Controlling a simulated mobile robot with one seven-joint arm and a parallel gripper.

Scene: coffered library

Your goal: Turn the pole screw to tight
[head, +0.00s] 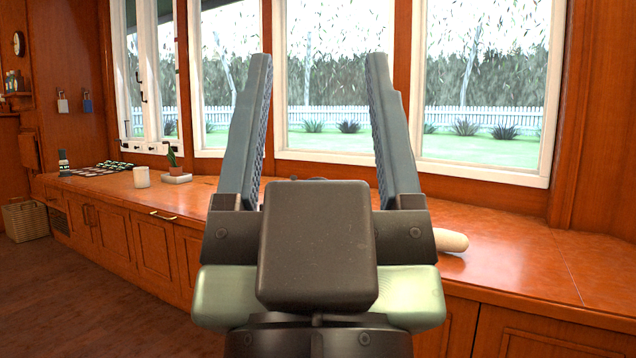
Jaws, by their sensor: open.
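My gripper (318,62) fills the middle of the head view, with its two grey fingers pointing up and spread wide apart. Nothing shows between the fingers except the window and garden behind them. I cannot make out a pole screw anywhere in this view. The gripper's dark body hides part of the wooden counter (520,252) behind it. A thin dark edge of something shows just above that body, too little to tell what it is.
A pale rounded object (453,241) lies right of my gripper, partly hidden. A basket (25,221) sits on the floor.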

